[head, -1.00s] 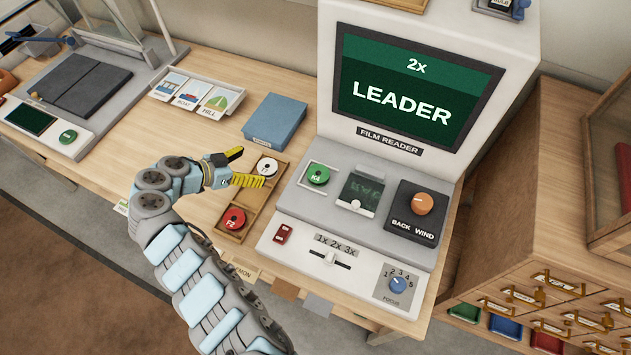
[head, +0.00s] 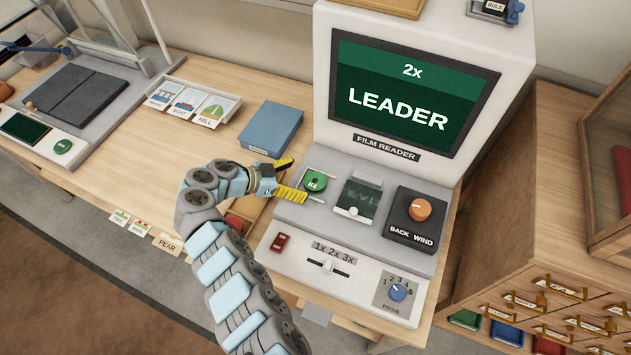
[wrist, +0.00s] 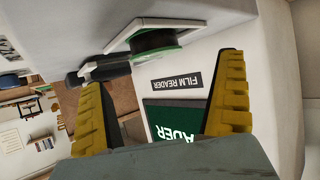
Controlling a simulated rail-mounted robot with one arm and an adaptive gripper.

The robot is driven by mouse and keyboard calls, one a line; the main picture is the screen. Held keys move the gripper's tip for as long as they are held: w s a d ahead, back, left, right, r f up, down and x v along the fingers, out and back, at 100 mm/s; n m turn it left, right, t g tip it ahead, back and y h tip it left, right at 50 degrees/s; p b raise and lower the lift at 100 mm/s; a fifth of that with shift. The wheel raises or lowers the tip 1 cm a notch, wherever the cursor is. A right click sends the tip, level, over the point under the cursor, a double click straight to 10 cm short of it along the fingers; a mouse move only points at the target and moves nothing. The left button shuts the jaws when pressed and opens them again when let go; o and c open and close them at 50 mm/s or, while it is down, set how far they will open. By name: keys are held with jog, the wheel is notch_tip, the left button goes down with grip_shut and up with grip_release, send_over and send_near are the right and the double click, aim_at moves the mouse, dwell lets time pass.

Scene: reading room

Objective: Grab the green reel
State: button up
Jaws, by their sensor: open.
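The green reel (head: 316,182), marked K4, sits on its square mount at the left of the film reader's deck (head: 340,240). In the wrist view the green reel (wrist: 154,41) shows edge-on near the top, beyond and between my yellow fingers. My gripper (head: 297,178) is open and empty, just left of the reel, with its fingers pointing toward it. In the wrist view my gripper (wrist: 160,100) has its fingers spread wide apart. I cannot tell whether a fingertip touches the reel.
The reader's screen (head: 411,95) reads "2x LEADER". The orange wind knob (head: 420,209) and film window (head: 358,198) lie right of the reel. A blue box (head: 270,128) stands behind my gripper. My arm mostly hides the wooden reel tray and a red reel (head: 234,222).

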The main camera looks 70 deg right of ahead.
aim_at(315, 180)
jog(key=shift+s+d+f, duration=0.35)
jog(key=shift+d, duration=0.1)
jog(key=shift+a+p+x, duration=0.2)
jog(key=shift+p+x, duration=0.1)
jog(key=shift+x, duration=2.2)
jog(key=shift+s, duration=0.2)
jog(key=shift+c, duration=0.3)
jog(key=c, duration=1.2)
